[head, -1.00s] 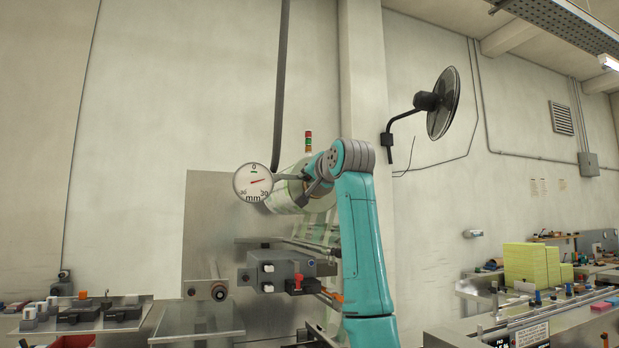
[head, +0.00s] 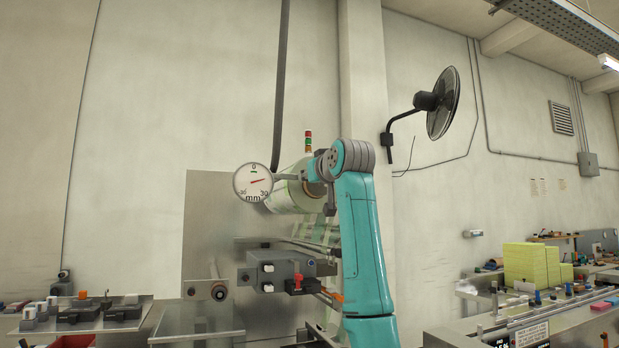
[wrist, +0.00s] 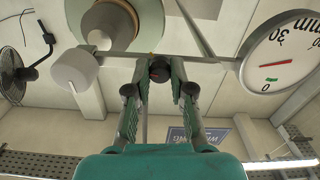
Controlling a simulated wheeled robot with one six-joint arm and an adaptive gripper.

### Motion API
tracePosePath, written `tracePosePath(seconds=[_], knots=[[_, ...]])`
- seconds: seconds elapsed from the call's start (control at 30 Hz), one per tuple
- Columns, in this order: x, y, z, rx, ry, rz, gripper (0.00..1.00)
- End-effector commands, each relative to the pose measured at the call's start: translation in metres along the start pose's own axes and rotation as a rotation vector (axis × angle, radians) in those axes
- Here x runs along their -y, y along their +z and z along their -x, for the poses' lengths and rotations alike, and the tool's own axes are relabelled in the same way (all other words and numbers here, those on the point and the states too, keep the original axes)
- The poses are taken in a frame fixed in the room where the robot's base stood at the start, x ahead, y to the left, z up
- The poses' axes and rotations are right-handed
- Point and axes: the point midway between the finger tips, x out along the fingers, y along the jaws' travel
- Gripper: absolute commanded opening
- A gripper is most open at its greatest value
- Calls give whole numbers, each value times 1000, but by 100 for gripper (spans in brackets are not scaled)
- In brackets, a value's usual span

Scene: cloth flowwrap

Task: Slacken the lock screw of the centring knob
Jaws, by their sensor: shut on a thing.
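In the wrist view my gripper (wrist: 160,68) has its fingertips closed on the lock screw (wrist: 159,73), a small dark round head with a reddish mark. The screw sits on a thin pale bar. A larger plain grey knob (wrist: 75,72), which looks like the centring knob, stands on the same bar to the left, clear of my fingers. A round mm dial (wrist: 284,60) is at the right. In the head view the dial (head: 253,182) faces me, its red needle right of zero. My arm hides most of the screw and knob there.
The film roll (head: 292,197) is just behind and below the bar. A grey box with white buttons and a red part (head: 298,280) sits lower down. A wall fan (head: 440,102) is at the upper right.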

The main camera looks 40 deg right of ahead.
Motion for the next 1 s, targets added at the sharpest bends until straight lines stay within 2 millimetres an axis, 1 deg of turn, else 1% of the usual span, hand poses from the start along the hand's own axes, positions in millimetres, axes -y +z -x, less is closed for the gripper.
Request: tracePosePath(seconds=[1.0], knots=[[0,0,0,1,-1,962,0]])
